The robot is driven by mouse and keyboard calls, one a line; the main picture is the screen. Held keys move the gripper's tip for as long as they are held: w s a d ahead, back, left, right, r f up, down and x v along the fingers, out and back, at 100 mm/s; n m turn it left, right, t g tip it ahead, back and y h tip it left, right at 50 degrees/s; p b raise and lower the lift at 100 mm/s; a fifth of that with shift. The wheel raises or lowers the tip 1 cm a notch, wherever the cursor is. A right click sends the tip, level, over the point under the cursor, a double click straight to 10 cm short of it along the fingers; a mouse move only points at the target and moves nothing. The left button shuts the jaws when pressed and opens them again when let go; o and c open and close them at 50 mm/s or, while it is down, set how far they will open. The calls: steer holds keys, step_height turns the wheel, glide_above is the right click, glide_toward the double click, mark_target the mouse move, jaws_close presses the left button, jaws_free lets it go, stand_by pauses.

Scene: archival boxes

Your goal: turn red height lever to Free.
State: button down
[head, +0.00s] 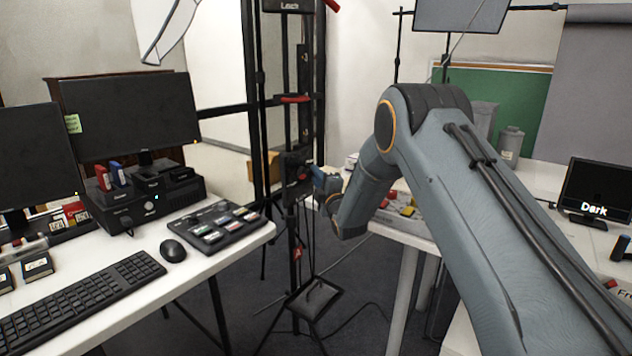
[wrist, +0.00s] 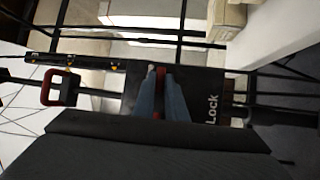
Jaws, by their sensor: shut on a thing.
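The red height lever (wrist: 160,71) shows as a thin red strip between my two blue-grey fingers in the wrist view. My gripper (wrist: 162,78) is shut on it, and the fingers hide much of the lever. It sits against a dark plate (wrist: 212,85) with a "Lock" label (wrist: 212,110), just right of the fingers. No "Free" label can be read. In the head view, my gripper (head: 317,180) is at a black block (head: 292,163) on the upright column, with a bit of red beside the fingertips.
A red-framed handle (wrist: 48,88) is left of the fingers in the wrist view. The black column (head: 306,60) rises beside the left desk (head: 245,236). A black tray-like base (head: 315,298) stands low under the column. A white table (head: 408,232) stands to the right.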

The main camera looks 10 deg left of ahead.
steer(key=c, duration=1.8)
jaws_free()
steer(key=v, duration=0.7)
steer(key=shift+s+d, duration=0.2)
steer(key=shift+s, duration=0.15)
steer(key=shift+f, duration=0.1)
